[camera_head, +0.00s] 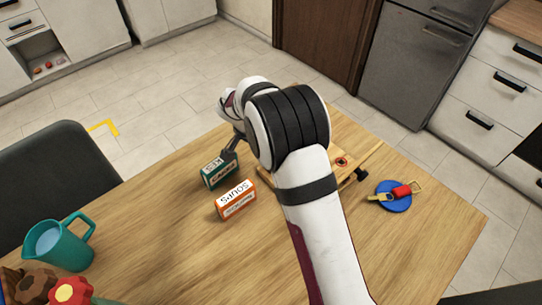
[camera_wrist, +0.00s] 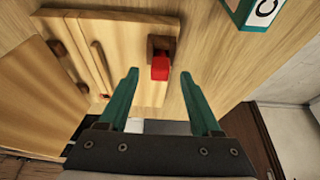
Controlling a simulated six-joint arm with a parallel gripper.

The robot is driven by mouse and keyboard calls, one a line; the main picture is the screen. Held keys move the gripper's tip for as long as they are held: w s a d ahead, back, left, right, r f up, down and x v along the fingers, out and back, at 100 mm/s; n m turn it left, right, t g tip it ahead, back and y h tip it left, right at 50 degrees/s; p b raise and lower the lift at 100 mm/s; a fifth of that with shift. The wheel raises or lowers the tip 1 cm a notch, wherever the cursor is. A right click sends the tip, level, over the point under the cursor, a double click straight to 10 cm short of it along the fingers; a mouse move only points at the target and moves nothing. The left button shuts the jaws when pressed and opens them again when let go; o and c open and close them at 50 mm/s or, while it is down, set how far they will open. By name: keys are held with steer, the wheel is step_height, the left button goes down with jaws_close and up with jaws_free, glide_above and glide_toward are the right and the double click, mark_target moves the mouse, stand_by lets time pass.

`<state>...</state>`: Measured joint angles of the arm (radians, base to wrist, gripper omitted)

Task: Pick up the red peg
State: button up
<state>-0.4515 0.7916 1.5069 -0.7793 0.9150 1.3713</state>
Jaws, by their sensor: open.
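The red peg (camera_wrist: 160,68) shows in the wrist view, seated at a small brown wooden block (camera_wrist: 163,44) on a light wooden board (camera_wrist: 121,23). My gripper (camera_wrist: 161,75) is open, with its two green fingers one on each side of the peg in the picture. I cannot tell how far the fingertips are above it. Neither finger appears to touch it. In the head view my arm hides the peg and most of the wooden board (camera_head: 346,150).
Two small boxes, one green (camera_head: 219,169) and one orange and white (camera_head: 235,200), stand left of my arm. A blue disc (camera_head: 393,203) with a red item (camera_head: 403,191) lies to the right. A teal jug (camera_head: 60,245) stands at the left. The table's front right is clear.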

steer(key=shift+x, duration=1.2)
steer(key=shift+s, duration=0.1)
jaws_close()
steer(key=shift+r, duration=0.1)
